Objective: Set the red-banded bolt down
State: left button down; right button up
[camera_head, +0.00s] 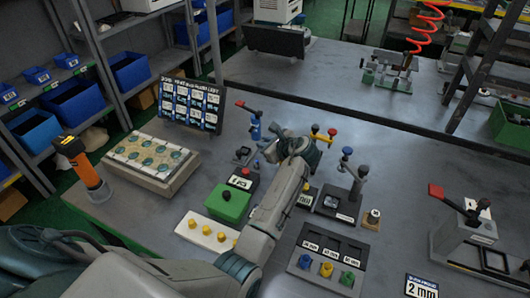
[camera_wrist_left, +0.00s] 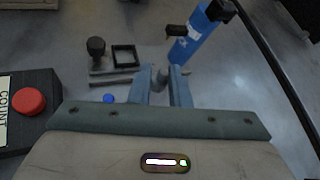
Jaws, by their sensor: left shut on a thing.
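My left gripper (camera_head: 266,149) is over the middle of the near table, to the right of a small black square frame. In the left wrist view its two fingers (camera_wrist_left: 163,85) are shut on a small grey rounded piece, which I take to be the bolt (camera_wrist_left: 161,75). No red band shows on it from here. In the head view the gripper and wrist hide the held piece. I cannot tell whether the bolt touches the table. My right gripper is not in view.
A blue cylinder tool (camera_wrist_left: 197,35) stands close beyond the fingers. A black knobbed piece (camera_wrist_left: 96,48) and the black square frame (camera_wrist_left: 125,55) are left of them. The red-button counter box (camera_wrist_left: 28,105) is nearer left. A yellow-knobbed white strip (camera_head: 206,232) and three-slot tray (camera_head: 325,262) are nearer.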

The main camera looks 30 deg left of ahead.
pick_arm(q)
notch_tip(320, 180, up, 5)
jog(key=s+d+r+m+t+h, duration=0.3)
jog(key=s+d+m+t+h, duration=0.4)
jog(key=s+d+m+h, duration=0.4)
jog(key=s+d+m, duration=0.2)
jog(key=s, duration=0.1)
jog(key=shift+r+h, duration=0.3)
jog(key=shift+r, duration=0.05)
jog(key=shift+d, duration=0.15)
